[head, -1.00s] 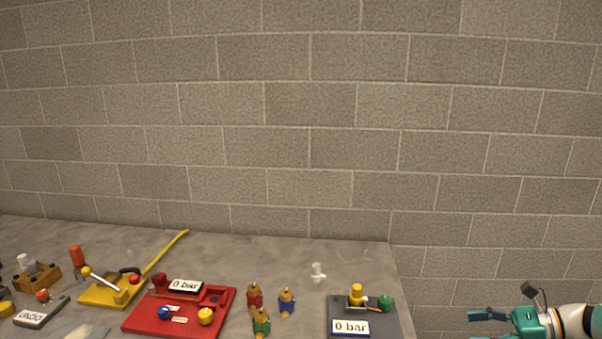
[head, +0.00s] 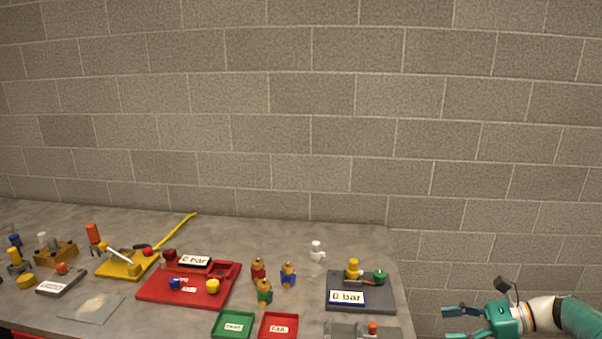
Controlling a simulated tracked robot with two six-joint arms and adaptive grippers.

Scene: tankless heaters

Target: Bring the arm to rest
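My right gripper (head: 462,322) shows in the head view at the lower right. It is teal and points left, beyond the right edge of the bench. Its two fingers stand apart with nothing between them. The white and teal arm behind it leaves the picture at the right edge. My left gripper and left arm are not in the picture.
The grey bench (head: 300,236) holds a red panel (head: 153,294), a yellow base (head: 125,267), several small coloured valves (head: 288,275), a dark "0 bar" panel (head: 380,297), a green tray (head: 218,331) and a red tray (head: 265,331). Space beside the bench's right edge is clear around the gripper.

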